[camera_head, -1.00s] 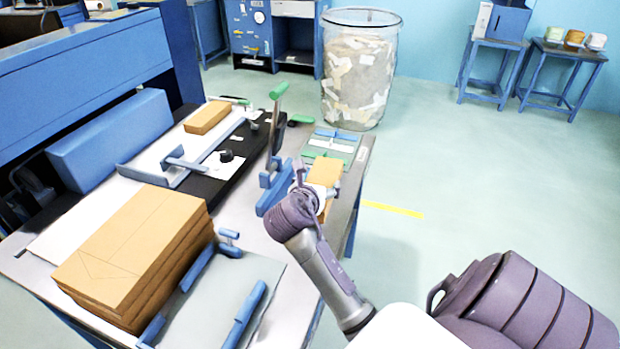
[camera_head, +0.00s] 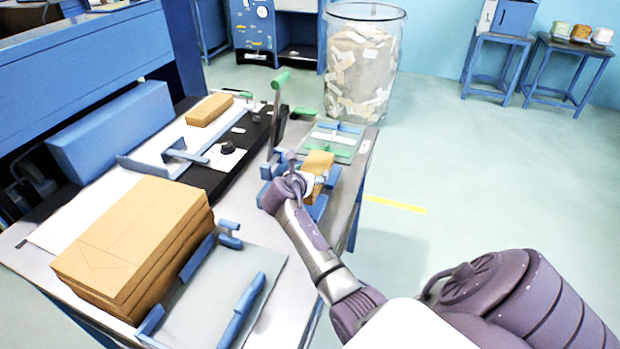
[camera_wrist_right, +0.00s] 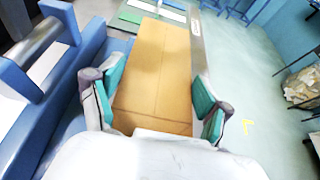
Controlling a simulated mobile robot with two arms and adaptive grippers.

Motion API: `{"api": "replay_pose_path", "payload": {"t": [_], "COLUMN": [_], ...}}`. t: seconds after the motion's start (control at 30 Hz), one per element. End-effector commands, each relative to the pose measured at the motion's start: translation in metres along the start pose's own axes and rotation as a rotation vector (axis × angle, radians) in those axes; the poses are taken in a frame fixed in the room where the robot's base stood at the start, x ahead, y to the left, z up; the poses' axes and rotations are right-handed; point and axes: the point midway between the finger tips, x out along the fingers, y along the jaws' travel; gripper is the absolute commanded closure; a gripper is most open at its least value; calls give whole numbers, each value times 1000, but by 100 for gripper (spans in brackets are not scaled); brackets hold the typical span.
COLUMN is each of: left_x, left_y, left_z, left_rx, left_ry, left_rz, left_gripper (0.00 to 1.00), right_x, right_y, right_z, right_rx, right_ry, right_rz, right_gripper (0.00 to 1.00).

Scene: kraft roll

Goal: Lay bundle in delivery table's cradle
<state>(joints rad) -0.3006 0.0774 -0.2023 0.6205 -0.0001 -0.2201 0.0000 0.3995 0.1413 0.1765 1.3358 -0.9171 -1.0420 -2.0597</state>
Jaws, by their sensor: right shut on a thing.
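My right gripper (camera_head: 304,184) is shut on a small brown kraft bundle (camera_head: 320,160) at the right side of the table. In the right wrist view, the green pads of the gripper (camera_wrist_right: 157,90) press on both sides of the bundle (camera_wrist_right: 155,60), which points away from me. A blue frame (camera_head: 317,208), apparently a cradle, shows around and below the gripper and bundle. I cannot tell whether the bundle touches it. The blue frame also shows at left in the wrist view (camera_wrist_right: 60,95). My left gripper is not in view.
A tall stack of kraft sheets (camera_head: 130,240) stands at the front left, beside a blue-railed plate (camera_head: 225,290). Another bundle (camera_head: 210,109) lies farther back. An upright green-tipped lever (camera_head: 278,110) is close to my gripper. A clear bin (camera_head: 362,65) stands beyond the table.

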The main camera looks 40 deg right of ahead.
Motion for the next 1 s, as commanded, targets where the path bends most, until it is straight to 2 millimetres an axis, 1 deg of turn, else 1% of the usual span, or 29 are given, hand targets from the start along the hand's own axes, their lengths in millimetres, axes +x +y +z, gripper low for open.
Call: {"api": "replay_pose_path", "payload": {"t": [0.03,0.1,0.47,0.5,0.57,0.6,0.9,1.0], "left_x": [2,3,2,2,2,2,2,2], "left_y": [0,0,-1,-2,-2,-2,-3,-3], "left_z": [0,0,0,0,1,1,1,1], "left_rx": [0,0,-3,-3,-3,-3,-2,-2], "left_ry": [0,0,-1,-1,-1,-1,-1,-1], "left_rz": [0,0,-2,-2,-3,-3,-4,-4], "left_gripper": [100,100,100,100,100,100,100,100], "right_x": [4,6,8,8,8,8,8,6], "right_y": [0,0,0,0,0,0,0,0], "right_z": [-9,-15,-18,-19,-19,-19,-19,-16], "right_rx": [-2,-1,0,0,0,0,0,1], "right_ry": [2,-1,-2,0,0,0,0,0], "right_rz": [-1,-1,0,0,0,0,0,0], "right_gripper": [69,69,69,18,7,1,0,0]}}
